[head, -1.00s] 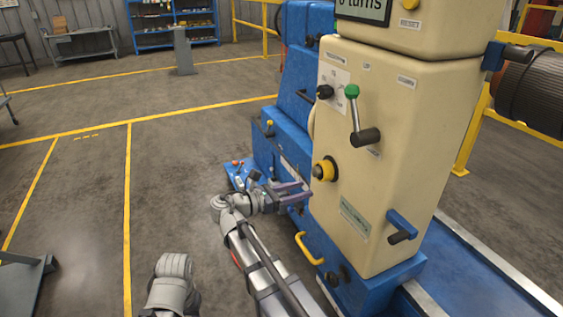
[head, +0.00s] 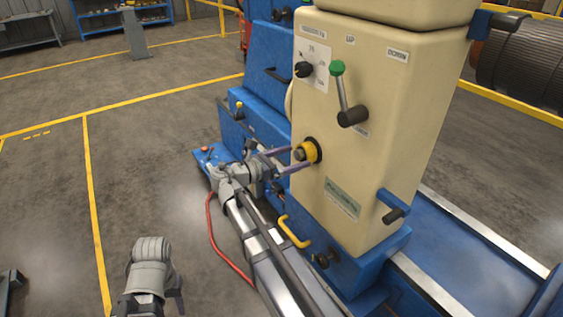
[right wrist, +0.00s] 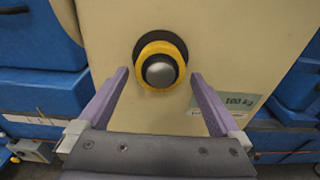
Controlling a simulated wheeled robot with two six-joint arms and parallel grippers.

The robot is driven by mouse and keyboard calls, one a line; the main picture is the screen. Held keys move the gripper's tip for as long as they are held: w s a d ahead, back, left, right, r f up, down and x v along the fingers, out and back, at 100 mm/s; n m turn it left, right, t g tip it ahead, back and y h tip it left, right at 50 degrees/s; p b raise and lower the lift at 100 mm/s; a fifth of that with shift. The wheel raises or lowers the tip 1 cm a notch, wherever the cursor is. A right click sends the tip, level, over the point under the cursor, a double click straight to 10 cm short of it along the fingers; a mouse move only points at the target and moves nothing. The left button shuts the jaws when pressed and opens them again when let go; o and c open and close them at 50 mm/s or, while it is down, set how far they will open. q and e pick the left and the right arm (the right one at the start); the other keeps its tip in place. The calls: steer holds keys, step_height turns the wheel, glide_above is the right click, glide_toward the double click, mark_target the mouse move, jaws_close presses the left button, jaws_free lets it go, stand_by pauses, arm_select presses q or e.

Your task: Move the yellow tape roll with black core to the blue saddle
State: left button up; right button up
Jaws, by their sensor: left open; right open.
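The yellow tape roll with black core (head: 312,151) hangs on a peg on the front of the cream housing. In the right wrist view the roll (right wrist: 145,80) surrounds the grey peg end. My right gripper (head: 288,158) is open and empty, its purple fingertips close to the roll. In its wrist view the fingertips (right wrist: 158,92) stand left and right of the roll, with gaps. My left gripper (head: 160,300) is low at the bottom left, mostly out of frame, away from the roll. A blue block (head: 365,285) under the housing may be the saddle; I cannot tell surely.
A green-knobbed lever (head: 340,85) sticks out above the roll. A blue-mounted handle (head: 392,205) sits to its lower right, and a yellow handle (head: 292,232) below. A red cable (head: 217,240) lies beside my right arm.

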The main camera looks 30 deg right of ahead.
steer(key=shift+w+d+f, duration=0.1)
steer(key=shift+d+f, duration=0.05)
steer(key=shift+d, duration=1.4)
steer(key=shift+c, duration=0.4)
steer(key=c, duration=1)
steer(key=shift+o, duration=0.2)
steer(key=shift+r, duration=0.2)
steer(key=a, duration=0.8)
steer(key=shift+s+a+r+p, duration=0.35)
steer(key=shift+p, duration=0.1)
